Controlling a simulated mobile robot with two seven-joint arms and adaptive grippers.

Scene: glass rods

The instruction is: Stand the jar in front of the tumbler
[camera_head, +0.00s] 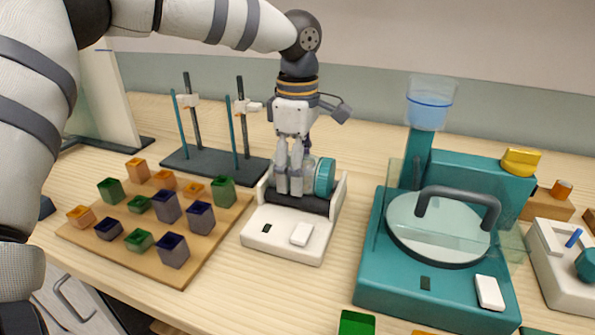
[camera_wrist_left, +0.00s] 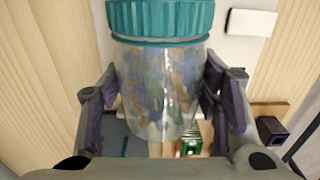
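The jar has a teal lid (camera_head: 325,177) and a clear body. It lies on its side on or just above the dark rollers (camera_head: 300,202) of the tumbler, a low white machine (camera_head: 283,246). In the left wrist view the jar (camera_wrist_left: 160,85) shows mottled, coloured contents, with its lid at the top. My left gripper (camera_head: 292,185) points down over the tumbler. Its fingers (camera_wrist_left: 160,90) sit on both sides of the jar's body and appear to press on it. In the head view the fingers hide much of the jar. My right gripper is not in view.
A wooden board (camera_head: 190,262) with several coloured blocks lies left of the tumbler. A dark stand (camera_head: 215,164) with upright rods is behind. A large teal machine (camera_head: 375,272) with a clear shield stands to the right. Bare table lies in front of the tumbler.

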